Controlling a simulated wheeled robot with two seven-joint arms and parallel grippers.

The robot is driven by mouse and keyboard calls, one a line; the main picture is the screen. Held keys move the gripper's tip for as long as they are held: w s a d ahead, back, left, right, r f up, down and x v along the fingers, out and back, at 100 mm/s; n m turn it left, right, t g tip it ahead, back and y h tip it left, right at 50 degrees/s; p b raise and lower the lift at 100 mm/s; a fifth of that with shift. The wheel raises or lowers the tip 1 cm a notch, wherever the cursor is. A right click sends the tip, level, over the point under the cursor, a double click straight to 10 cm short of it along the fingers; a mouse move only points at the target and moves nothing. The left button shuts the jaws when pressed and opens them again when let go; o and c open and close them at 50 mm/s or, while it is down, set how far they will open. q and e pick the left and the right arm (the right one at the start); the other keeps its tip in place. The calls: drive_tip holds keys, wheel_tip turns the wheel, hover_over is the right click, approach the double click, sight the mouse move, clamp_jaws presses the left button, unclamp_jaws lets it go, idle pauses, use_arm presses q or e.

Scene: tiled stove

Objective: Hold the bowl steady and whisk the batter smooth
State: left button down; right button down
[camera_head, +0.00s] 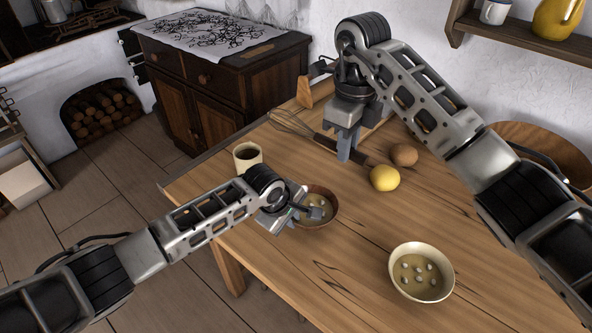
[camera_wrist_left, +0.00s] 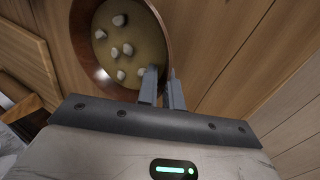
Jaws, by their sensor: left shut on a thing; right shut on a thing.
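A brown bowl (camera_head: 323,215) with lumpy batter stands near the table's left edge. My left gripper (camera_head: 316,212) is shut on its rim; in the left wrist view its two fingers (camera_wrist_left: 162,88) pinch the wall of the brown bowl (camera_wrist_left: 88,72), with several pale lumps in the batter. A whisk (camera_head: 296,124) with wire loops and a dark handle is at the back of the table. My right gripper (camera_head: 346,152) is shut on its handle from above. I cannot tell whether the whisk touches the table. A cream bowl (camera_head: 393,278), also holding lumpy batter, stands at the front right.
A yellow lemon (camera_head: 385,178) and a brown egg-like thing (camera_head: 404,155) lie right of the whisk handle. A cup of dark liquid (camera_head: 247,156) stands at the table's left edge. The wooden table (camera_head: 470,235) is clear between the lemon and the cream bowl.

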use_arm(q)
drive_tip(key=shift+a+f, duration=0.15)
drive_tip(key=c, duration=1.5)
unclamp_jaws()
